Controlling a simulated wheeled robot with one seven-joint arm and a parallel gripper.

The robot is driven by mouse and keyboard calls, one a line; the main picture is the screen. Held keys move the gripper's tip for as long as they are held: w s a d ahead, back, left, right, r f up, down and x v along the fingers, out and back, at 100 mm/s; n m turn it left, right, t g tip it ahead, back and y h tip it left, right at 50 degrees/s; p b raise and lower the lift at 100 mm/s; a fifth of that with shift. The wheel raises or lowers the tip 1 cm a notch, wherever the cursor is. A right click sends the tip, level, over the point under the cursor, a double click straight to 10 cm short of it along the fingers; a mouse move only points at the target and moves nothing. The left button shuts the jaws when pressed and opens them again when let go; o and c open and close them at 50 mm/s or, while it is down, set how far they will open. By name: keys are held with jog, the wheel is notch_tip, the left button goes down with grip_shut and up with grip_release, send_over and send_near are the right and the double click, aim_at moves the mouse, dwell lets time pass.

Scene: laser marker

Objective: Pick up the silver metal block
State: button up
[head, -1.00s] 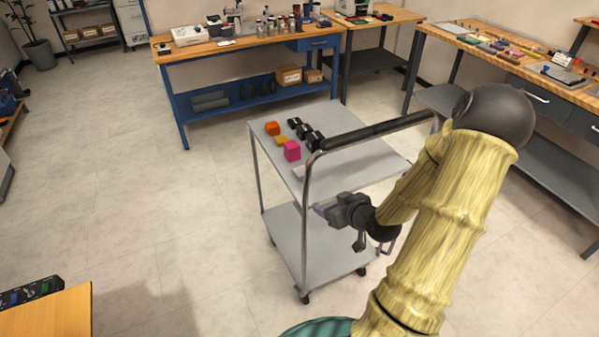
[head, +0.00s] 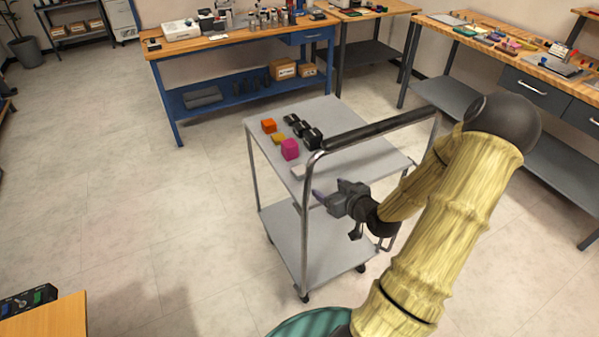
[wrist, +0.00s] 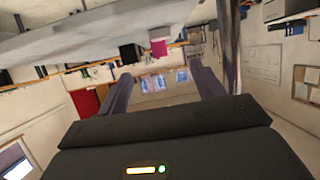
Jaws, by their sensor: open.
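A small pale grey block (head: 299,171), likely the silver metal block, lies near the front edge of the cart's grey top (head: 365,165), partly behind the handle post. My gripper (head: 329,190) is in front of the cart, below and right of that block in the head view, apart from it. It is open and empty; the wrist view shows its two fingers (wrist: 160,90) spread with nothing between.
On the cart top sit a magenta block (head: 290,149), an orange block (head: 269,125), a yellow block (head: 279,138) and several black pieces (head: 312,138). The black handle bar (head: 370,130) and its post (head: 306,230) stand between my arm and the top. Workbenches (head: 235,42) are behind.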

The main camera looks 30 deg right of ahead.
jog(key=p, duration=0.1)
send_near(301, 171)
jog(key=x, duration=0.4)
jog(key=shift+s, duration=0.1)
jog(key=shift+w+p, duration=0.4)
jog(key=shift+w, duration=0.15)
jog(key=p+x, duration=0.1)
jog(key=x, duration=0.3)
jog(key=shift+w+f, duration=0.15)
jog(key=c, duration=1.1)
